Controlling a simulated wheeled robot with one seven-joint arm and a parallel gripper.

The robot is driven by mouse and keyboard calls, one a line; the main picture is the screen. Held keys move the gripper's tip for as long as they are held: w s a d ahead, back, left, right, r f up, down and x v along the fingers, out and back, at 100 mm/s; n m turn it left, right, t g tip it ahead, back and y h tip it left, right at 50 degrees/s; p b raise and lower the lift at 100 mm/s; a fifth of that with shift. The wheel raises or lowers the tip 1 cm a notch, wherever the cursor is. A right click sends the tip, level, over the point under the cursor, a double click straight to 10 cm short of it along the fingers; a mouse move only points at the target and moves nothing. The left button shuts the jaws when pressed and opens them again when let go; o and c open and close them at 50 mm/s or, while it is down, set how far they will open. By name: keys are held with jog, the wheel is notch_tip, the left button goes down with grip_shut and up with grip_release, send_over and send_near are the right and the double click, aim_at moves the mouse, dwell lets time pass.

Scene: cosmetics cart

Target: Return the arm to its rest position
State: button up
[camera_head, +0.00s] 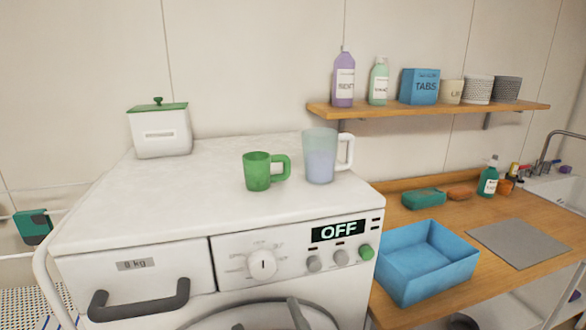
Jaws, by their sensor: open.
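My arm and my gripper do not show clearly in the head view, so I cannot see the arm's pose. A white washing machine (115,220) fills the middle. On its top stand a green cup (257,173) with a handle on its right and a taller pale blue, see-through cup (319,160) with a white handle. Both are upright, side by side and slightly apart. A white canister (161,134) with a green lid stands at the back left of the top.
A wooden counter (400,225) at right holds a blue bin (425,262), a grey mat (518,243), a green bottle (488,178) and a sink (560,185). A wall shelf (430,109) carries bottles, a TABS box and pots. The washer's left top is clear.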

jog(key=s+d+f+m+g+h, duration=0.1)
jog(key=s+d+f+m+h, duration=0.1)
jog(key=s+d+f, duration=0.3)
jog(key=s+d+f+m+g+h, duration=0.2)
jog(key=s+d+f+m, duration=0.2)
jog(key=s+d, duration=0.6)
jog(key=s+d+f+m+g+h, duration=0.1)
jog(key=s+d+f+m+h, duration=0.1)
jog(key=s+d+f, duration=0.5)
jog(key=s+d+h, duration=0.1)
jog(key=s, duration=0.5)
jog(key=shift+s+f+m, duration=0.15)
jog(key=shift+s+m, duration=0.2)
jog(key=shift+m, duration=0.05)
jog(key=shift+d, duration=0.1)
